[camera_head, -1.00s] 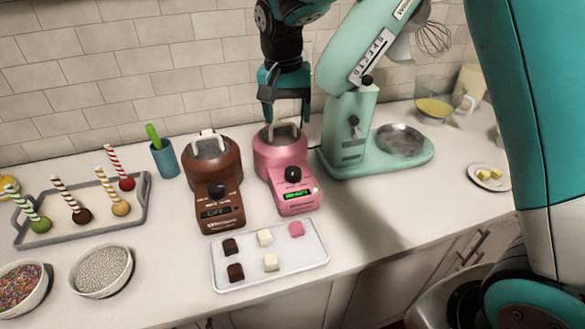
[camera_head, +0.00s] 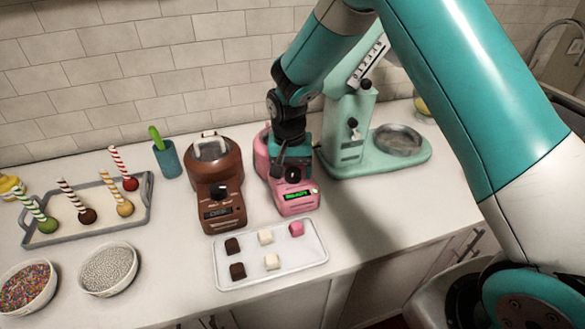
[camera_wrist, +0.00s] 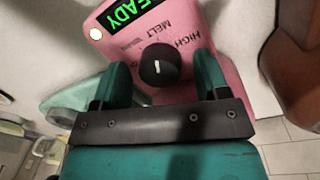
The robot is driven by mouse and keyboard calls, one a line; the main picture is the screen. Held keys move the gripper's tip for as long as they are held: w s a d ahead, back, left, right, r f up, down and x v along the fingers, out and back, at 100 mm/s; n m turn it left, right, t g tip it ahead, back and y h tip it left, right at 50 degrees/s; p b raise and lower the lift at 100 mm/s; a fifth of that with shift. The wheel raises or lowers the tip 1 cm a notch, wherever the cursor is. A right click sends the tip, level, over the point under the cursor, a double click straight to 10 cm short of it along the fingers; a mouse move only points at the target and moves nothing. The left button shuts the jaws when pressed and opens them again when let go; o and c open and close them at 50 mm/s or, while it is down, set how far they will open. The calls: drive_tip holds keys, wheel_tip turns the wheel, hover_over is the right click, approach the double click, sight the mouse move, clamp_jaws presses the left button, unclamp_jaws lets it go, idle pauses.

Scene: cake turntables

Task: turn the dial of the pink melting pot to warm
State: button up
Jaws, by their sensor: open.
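The pink melting pot (camera_head: 297,203) stands on the counter, its body partly hidden behind my gripper. Its black dial (camera_wrist: 166,65) is on the sloped front panel, with a short white mark. The labels MELT and HIGH show beside the dial; the other labels are partly hidden or too small to read. A green display (camera_wrist: 136,12) shows letters ending in EADY. My gripper (camera_wrist: 160,75) is open, with one teal finger on each side of the dial in the wrist view. I cannot tell whether either finger touches it. In the head view my gripper (camera_head: 292,166) is just above the dial.
A brown melting pot (camera_head: 228,212) stands close on the left, and a mint stand mixer (camera_head: 350,150) on the right. A white tray (camera_head: 300,262) with chocolate pieces lies in front. Further left are a cake-pop tray (camera_head: 62,237), sprinkle bowls and a blue cup (camera_head: 168,160).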

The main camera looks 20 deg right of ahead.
drive_tip(key=c, duration=0.9)
drive_tip(key=n, duration=0.4)
drive_tip(key=shift+n, duration=0.3)
drive_tip(key=shift+n+t+b, duration=0.4)
drive_tip(key=shift+n, duration=2.1)
drive_tip(key=shift+r, duration=0.1)
drive_tip(key=o, duration=0.9)
